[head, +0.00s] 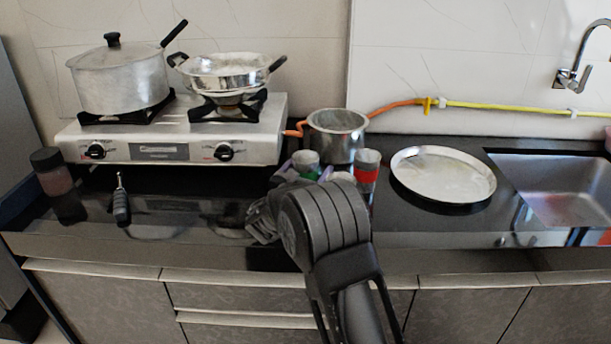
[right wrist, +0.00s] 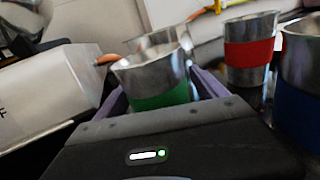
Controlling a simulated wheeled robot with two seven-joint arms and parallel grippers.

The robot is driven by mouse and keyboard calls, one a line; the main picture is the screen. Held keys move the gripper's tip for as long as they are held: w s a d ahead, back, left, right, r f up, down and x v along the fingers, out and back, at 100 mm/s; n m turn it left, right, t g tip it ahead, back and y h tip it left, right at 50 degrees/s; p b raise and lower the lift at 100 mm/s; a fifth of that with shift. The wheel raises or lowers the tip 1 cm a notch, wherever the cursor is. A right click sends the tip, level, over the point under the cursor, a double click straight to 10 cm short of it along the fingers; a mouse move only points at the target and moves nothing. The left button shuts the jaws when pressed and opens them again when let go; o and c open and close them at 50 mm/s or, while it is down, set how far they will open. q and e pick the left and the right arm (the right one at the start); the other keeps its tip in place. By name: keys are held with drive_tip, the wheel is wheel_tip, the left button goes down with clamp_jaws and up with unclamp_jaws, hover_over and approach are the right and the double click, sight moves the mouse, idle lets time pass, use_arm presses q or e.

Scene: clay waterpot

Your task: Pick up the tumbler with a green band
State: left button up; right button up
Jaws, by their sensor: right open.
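The tumbler with a green band (right wrist: 158,92) is a steel cup, upright on the counter, and its rim also shows in the head view (head: 306,157). My right gripper (head: 304,170) is open, with its purple fingers on either side of this tumbler in the right wrist view (right wrist: 160,84). I cannot tell whether the fingers touch it. A tumbler with a red band (head: 367,172) stands to its right, also in the right wrist view (right wrist: 249,52). A tumbler with a blue band (right wrist: 298,100) is nearer, at the right edge there. My left gripper is not in view.
A steel pot (head: 337,136) stands behind the tumblers. A gas stove (head: 180,140) with two pans is at the left, and a round steel plate (head: 443,175) and a sink (head: 560,185) are at the right. A jar (head: 52,172) stands far left.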

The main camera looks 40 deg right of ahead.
drive_tip(key=shift+c, duration=0.3)
drive_tip(key=c, duration=1.4)
drive_tip(key=shift+r, duration=0.2)
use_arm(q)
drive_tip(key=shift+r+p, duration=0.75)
use_arm(e)
wheel_tip(320, 180, up, 10)
drive_tip(key=shift+f, duration=0.15)
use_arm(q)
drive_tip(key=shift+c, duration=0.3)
